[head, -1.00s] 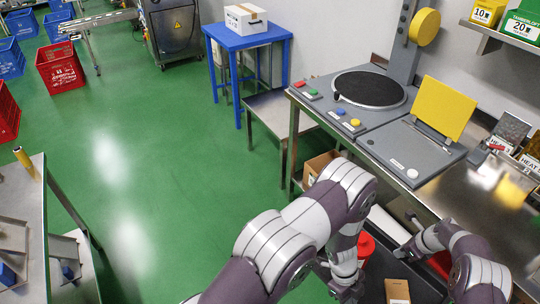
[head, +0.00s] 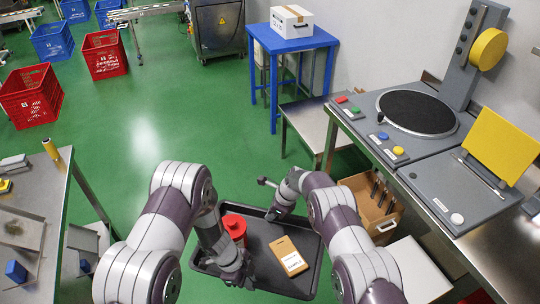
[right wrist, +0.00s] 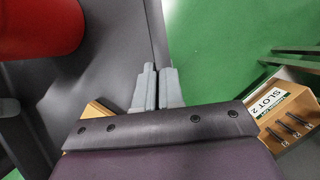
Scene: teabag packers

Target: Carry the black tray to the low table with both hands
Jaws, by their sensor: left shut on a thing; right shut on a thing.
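The black tray (head: 261,236) is held between my two arms, over the floor in the head view. It carries a red container (head: 234,226) and a flat brown box (head: 289,256). My left gripper (head: 240,277) is shut on the tray's near side, its fingertips partly hidden. My right gripper (head: 276,213) is shut on the far rim. In the right wrist view its fingers (right wrist: 156,88) clasp the tray wall (right wrist: 154,25), with the red container (right wrist: 38,25) inside. A low steel table (head: 316,128) stands ahead, beside the blue table.
The blue table (head: 292,40) bears a white box. A workbench (head: 480,245) with a turntable runs along the right. An open cardboard box (head: 385,222) with dark handles is under it. A steel table (head: 50,240) stands left. The green floor (head: 150,110) ahead is clear.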

